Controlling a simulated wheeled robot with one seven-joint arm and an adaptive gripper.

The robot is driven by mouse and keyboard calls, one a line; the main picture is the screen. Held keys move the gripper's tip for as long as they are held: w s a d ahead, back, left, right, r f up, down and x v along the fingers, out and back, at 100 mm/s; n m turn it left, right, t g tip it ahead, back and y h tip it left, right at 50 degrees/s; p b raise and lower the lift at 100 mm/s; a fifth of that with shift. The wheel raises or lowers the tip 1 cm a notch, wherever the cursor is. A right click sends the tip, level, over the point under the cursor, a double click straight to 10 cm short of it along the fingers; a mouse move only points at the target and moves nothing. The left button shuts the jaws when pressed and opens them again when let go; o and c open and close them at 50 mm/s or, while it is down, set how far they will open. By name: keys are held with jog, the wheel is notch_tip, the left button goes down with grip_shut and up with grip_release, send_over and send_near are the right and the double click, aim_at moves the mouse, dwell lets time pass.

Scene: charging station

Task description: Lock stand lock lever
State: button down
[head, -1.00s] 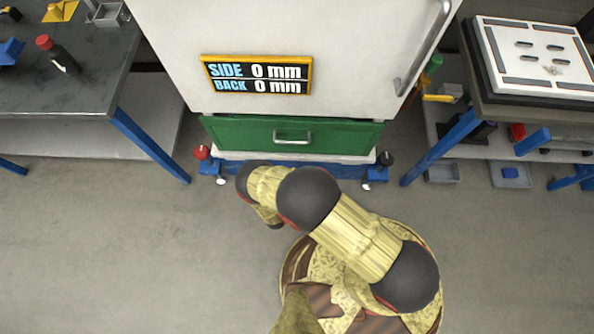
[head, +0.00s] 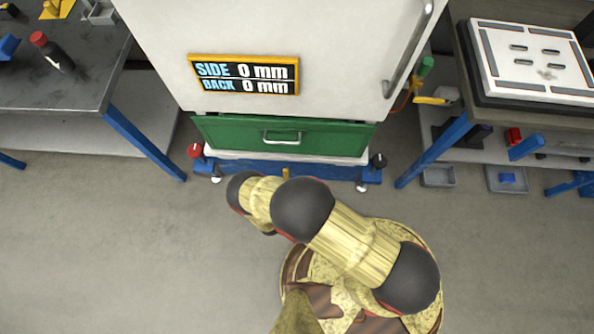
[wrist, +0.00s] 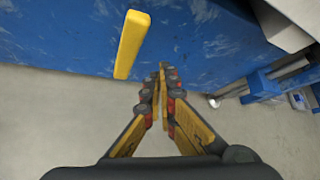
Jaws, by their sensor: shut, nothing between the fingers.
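The yellow lock lever (wrist: 132,45) stands out from the blue stand in the wrist view. It is a plain bar, a little tilted, left of my fingertips. A small yellow piece, likely the same lever (head: 285,172), shows at the middle of the blue stand (head: 325,172) in the head view. The stand also fills the upper wrist view (wrist: 65,35). My gripper (wrist: 162,72) is shut and empty, its fingertips pointing at the stand's lower edge. It is apart from the lever in the picture. In the head view my arm hides the gripper.
A white cabinet (head: 260,30) with a green drawer (head: 230,135) sits above the stand. A red knob (head: 195,151) and a black knob (head: 378,160) mark its ends. Tables stand left (head: 75,90) and right (head: 470,85). The grey floor in front is clear.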

jog(key=s+a+p, duration=0.1)
jog(key=s+a, duration=0.3)
jog(key=s, duration=0.1)
jog(key=shift+s+a, duration=0.15)
dwell(0.6)
